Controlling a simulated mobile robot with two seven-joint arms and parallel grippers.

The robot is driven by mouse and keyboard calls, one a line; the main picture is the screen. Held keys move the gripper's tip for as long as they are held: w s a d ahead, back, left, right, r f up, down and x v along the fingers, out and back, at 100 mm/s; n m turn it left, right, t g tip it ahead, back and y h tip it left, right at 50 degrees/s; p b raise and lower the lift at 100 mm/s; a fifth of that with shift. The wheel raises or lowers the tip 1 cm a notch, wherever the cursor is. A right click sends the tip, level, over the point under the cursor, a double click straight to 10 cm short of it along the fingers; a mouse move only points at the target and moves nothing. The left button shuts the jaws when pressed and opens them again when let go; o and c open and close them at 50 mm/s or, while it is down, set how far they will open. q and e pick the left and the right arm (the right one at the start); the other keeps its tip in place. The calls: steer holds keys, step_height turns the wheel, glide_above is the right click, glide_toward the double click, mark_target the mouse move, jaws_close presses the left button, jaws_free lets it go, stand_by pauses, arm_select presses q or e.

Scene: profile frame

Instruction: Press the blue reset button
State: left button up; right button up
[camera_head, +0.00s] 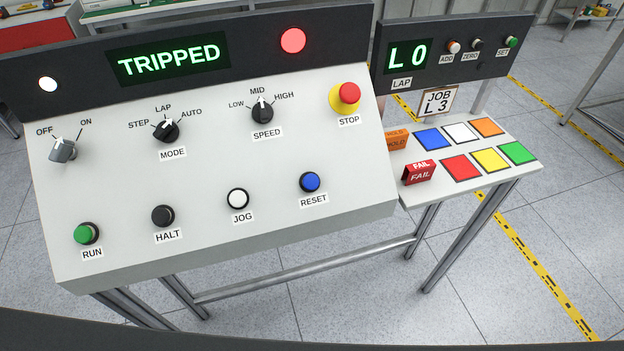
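The blue reset button (311,181) is on the lower right of the sloped control panel (220,140), above a label reading RESET. It is round with a dark ring, and nothing covers it. The display (169,60) at the top of the panel reads TRIPPED in green. A red lamp (293,41) is bright to its right, and a white lamp (48,84) is bright to its left. Neither of my grippers shows in the head view.
Near the reset button are the white JOG (238,198), black HALT (162,215) and green RUN (86,233) buttons. The red STOP mushroom (348,94) sits above right. A side table (408,184) with coloured squares and FAIL and HOLD blocks adjoins at right.

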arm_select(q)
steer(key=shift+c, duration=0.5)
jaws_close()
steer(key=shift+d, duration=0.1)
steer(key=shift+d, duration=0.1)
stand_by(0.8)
